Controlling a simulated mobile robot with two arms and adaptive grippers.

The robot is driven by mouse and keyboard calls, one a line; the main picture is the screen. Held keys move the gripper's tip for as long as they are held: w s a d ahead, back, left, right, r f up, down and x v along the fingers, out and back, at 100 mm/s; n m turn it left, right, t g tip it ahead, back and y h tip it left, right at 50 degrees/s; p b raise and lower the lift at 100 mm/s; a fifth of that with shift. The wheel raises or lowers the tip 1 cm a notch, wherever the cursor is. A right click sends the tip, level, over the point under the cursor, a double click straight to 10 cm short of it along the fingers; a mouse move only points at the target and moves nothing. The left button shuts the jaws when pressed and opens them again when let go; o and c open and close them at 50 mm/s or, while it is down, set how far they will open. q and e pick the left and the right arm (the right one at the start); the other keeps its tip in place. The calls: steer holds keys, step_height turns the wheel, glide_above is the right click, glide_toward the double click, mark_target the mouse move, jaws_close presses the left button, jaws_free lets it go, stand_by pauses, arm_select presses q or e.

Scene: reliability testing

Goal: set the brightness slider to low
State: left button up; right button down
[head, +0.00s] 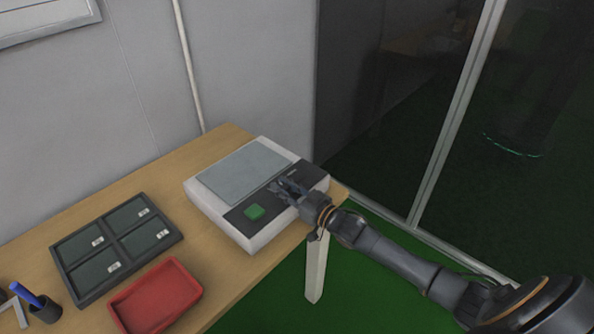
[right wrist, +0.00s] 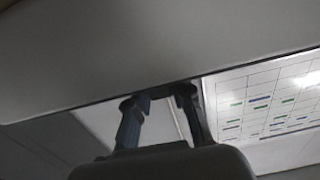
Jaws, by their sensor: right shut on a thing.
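The white device (head: 262,240) stands on the wooden table, with a grey screen (head: 243,170) and a dark control strip along its front. A green button (head: 254,212) sits on the left of that strip. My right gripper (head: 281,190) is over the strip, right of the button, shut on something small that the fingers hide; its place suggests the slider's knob. The slider's setting cannot be read. In the right wrist view the fingers (right wrist: 158,104) reach up to a pale grey surface, and their tips are partly hidden. My left gripper is not in view.
A dark tray with compartments (head: 62,262) and a red bin (head: 199,283) lie left of the device. A pen cup (head: 46,311) is at the lower left. The table's right edge is close beside the device. A glass partition stands beyond.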

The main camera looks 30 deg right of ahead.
steer(key=shift+s+a+r, duration=0.1)
steer(key=shift+a, duration=0.25)
steer(key=c, duration=1.2)
jaws_free()
steer(key=shift+a, duration=0.1)
steer(key=shift+o, duration=0.2)
steer(key=shift+s+d+f, duration=0.2)
steer(key=shift+s, duration=0.1)
steer(key=v, duration=1.1)
steer(key=shift+s, duration=0.25)
